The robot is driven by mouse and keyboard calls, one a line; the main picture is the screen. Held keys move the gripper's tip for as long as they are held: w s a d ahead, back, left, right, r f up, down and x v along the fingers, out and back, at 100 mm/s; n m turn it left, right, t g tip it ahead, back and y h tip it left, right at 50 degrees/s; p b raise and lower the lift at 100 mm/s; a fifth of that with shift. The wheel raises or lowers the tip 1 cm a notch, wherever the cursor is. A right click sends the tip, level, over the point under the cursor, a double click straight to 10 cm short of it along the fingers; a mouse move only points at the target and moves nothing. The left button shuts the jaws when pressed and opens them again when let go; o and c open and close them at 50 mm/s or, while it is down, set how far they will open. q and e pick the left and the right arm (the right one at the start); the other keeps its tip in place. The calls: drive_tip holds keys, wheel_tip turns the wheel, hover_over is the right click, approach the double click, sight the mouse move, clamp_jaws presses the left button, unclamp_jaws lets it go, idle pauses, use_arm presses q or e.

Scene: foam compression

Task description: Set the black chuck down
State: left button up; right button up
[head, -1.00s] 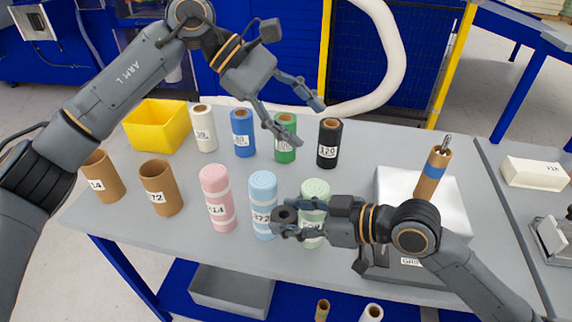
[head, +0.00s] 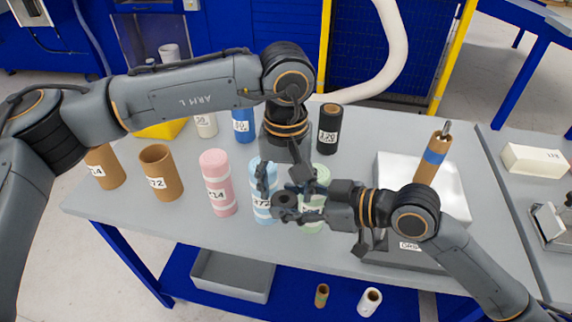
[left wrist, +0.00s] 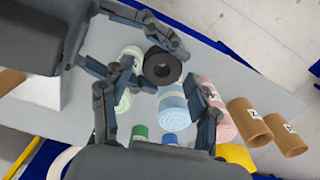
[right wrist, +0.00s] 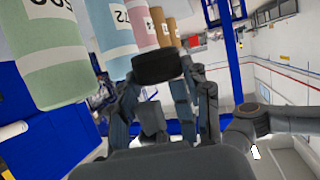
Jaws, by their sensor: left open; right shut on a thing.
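The black chuck (head: 285,201) is a short, thick ring with a hole through it. My right gripper (head: 300,209) is shut on it and holds it above the table, near the blue and green foam rolls. In the right wrist view the chuck (right wrist: 158,68) sits between the fingertips. My left gripper (head: 284,182) is open, pointing down above the chuck. In the left wrist view the chuck (left wrist: 162,67) lies ahead of the open left fingers (left wrist: 157,112), with the right gripper's fingers around it. I cannot tell whether the left fingers touch it.
Brown tubes (head: 160,175) stand left, a black roll (head: 329,130) behind. A metal box (head: 455,185) with a brown tube (head: 432,160) is right. The table (head: 110,215) is clear at front left.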

use_arm(q)
drive_tip(key=shift+f, duration=1.75)
drive_tip(key=c, duration=0.9)
drive_tip(key=shift+c, duration=0.3)
use_arm(e)
drive_tip(key=o, duration=1.3)
